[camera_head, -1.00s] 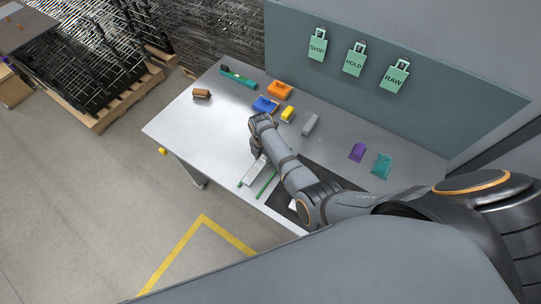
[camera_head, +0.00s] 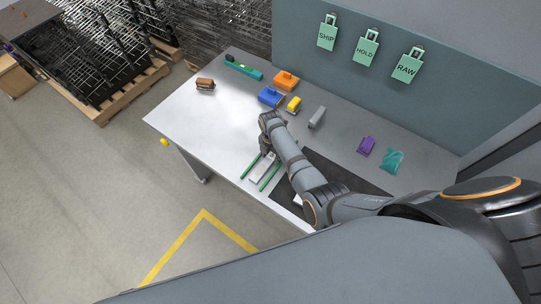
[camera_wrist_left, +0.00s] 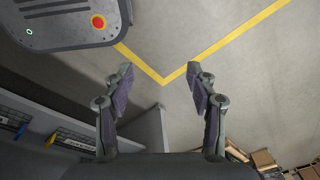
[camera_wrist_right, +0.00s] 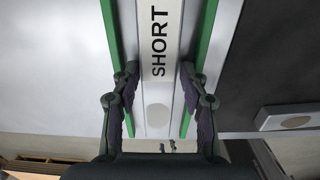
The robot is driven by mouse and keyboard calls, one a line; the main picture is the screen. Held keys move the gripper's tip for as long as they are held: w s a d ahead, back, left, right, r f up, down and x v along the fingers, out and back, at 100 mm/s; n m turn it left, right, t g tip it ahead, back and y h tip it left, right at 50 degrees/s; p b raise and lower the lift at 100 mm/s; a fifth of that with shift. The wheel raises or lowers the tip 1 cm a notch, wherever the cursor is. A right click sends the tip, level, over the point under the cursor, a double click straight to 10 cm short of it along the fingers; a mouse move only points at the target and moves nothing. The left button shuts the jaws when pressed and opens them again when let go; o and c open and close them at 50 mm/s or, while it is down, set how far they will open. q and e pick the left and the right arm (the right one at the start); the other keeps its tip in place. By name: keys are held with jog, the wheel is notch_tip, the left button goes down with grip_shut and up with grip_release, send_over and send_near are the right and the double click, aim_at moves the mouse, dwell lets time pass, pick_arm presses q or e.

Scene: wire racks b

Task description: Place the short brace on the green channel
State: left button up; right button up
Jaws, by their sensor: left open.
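The short brace (camera_wrist_right: 159,45) is a pale bar marked SHORT with a round grey spot near its end. My right gripper (camera_wrist_right: 160,75) has a finger against each long side of it. In the head view the brace (camera_head: 262,169) lies under my right gripper (camera_head: 267,150), which hides its far end. The green channel (camera_wrist_right: 204,45) shows as a green rail on each side of the brace, also in the head view (camera_head: 269,179). The brace is lined up between the rails; I cannot tell whether it touches the channel floor. My left gripper (camera_wrist_left: 160,72) is open and empty above the floor.
A dark mat (camera_head: 325,170) with a pale piece (camera_wrist_right: 290,118) lies right of the channel. Blue (camera_head: 270,97), orange (camera_head: 286,80), yellow (camera_head: 294,104) and grey (camera_head: 317,117) items stand farther back. Purple (camera_head: 366,146) and teal (camera_head: 393,161) items lie to the right. The table's left is mostly clear.

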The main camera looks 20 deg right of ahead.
aim_at(270, 157)
jog(key=shift+w+a+r, duration=0.1)
jog(key=shift+r, duration=0.25)
notch_tip(270, 157, up, 7)
jog(key=p, duration=0.7)
jog(key=shift+r+b, duration=0.45)
jog(key=shift+b, duration=0.05)
pick_arm(q)
jog(key=r, duration=0.5)
jog(key=shift+s+r, duration=0.4)
pick_arm(e)
notch_tip(270, 157, up, 4)
jog(key=shift+f, duration=0.15)
pick_arm(q)
jog(key=shift+s, duration=0.1)
pick_arm(e)
jog(key=shift+f, duration=0.1)
